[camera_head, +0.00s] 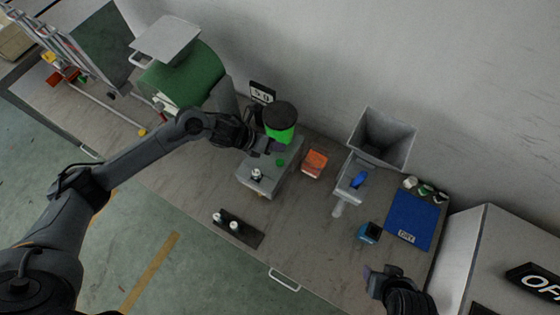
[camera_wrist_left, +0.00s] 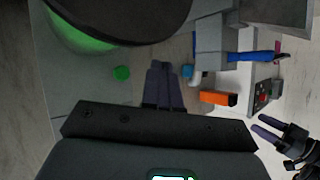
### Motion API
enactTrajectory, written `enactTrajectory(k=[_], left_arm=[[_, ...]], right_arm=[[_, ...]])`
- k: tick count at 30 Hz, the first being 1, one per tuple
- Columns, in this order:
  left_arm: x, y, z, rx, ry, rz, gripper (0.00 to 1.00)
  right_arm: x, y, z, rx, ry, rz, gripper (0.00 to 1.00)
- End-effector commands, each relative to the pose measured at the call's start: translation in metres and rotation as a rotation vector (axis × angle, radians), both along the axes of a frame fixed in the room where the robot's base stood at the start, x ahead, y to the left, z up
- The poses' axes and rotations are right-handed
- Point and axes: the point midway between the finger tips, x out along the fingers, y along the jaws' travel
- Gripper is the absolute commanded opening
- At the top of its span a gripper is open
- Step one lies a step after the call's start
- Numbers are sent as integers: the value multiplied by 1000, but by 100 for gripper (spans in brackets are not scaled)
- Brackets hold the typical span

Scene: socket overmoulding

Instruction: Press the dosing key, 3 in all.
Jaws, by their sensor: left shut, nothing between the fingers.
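The dosing key looks like the small round green button (camera_head: 280,162) on top of the grey dosing unit (camera_head: 284,183); it also shows in the left wrist view (camera_wrist_left: 122,73). A black-lidded container with bright green contents (camera_head: 281,133) stands above the unit's back. My left gripper (camera_head: 279,147) is shut and empty, with its fingertips above the unit close to the green key. In the left wrist view its fingertips (camera_wrist_left: 161,68) appear to the right of the key, apart from it. My right gripper (camera_head: 372,272) is open and empty near the bench's front right.
A small metal part (camera_head: 257,174) sits on the unit's front. A dark strip (camera_head: 247,236) with white pieces lies in front. An orange box (camera_head: 314,163), a grey bin (camera_head: 383,137) and a blue mat (camera_head: 409,214) are to the right. A "50" sign (camera_head: 262,93) stands behind.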

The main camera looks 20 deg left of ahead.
Motion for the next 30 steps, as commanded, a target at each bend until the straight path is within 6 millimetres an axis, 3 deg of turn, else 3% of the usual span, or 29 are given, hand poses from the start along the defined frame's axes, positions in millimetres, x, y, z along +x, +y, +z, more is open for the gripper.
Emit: enactTrajectory(k=[18,30], left_arm=[[0,0,-72,0,-1,1,0],[0,0,-79,0,-1,1,0]], right_arm=[[0,1,-49,5,-1,-4,56],[1,2,-56,9,-1,-7,56]])
